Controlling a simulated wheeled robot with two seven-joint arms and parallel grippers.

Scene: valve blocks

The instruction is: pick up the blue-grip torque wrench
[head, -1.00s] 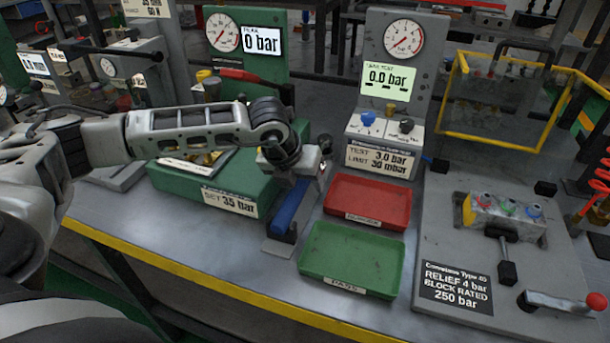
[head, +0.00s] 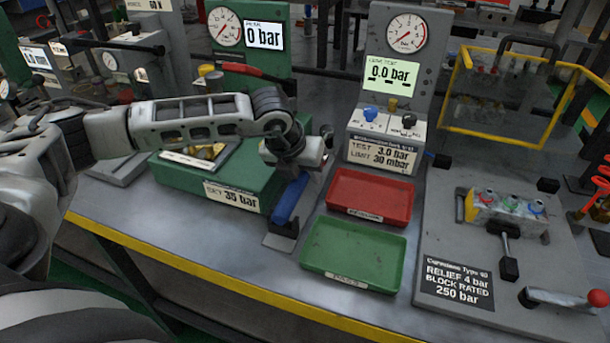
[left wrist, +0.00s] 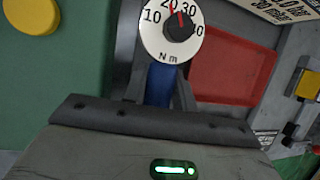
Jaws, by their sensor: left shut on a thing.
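The torque wrench has a blue grip (head: 289,201) that slants upward beside the green block near the bench's front. My left gripper (head: 301,168) is shut on its upper part. In the left wrist view the blue grip (left wrist: 160,84) shows between my two dark fingers, and the wrench's round white dial (left wrist: 172,30), marked in N m, lies just beyond them. A small grey plate (head: 279,242) is at the grip's lower end. I cannot tell whether the wrench touches it. My right gripper is in neither view.
A red tray (head: 341,205) and a green tray (head: 308,262) lie just right of the wrench. The green "SET 35 bar" block (head: 185,180) is close on its left. A test stand (head: 440,50) with a gauge rises behind. The bench front has a yellow edge (head: 200,273).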

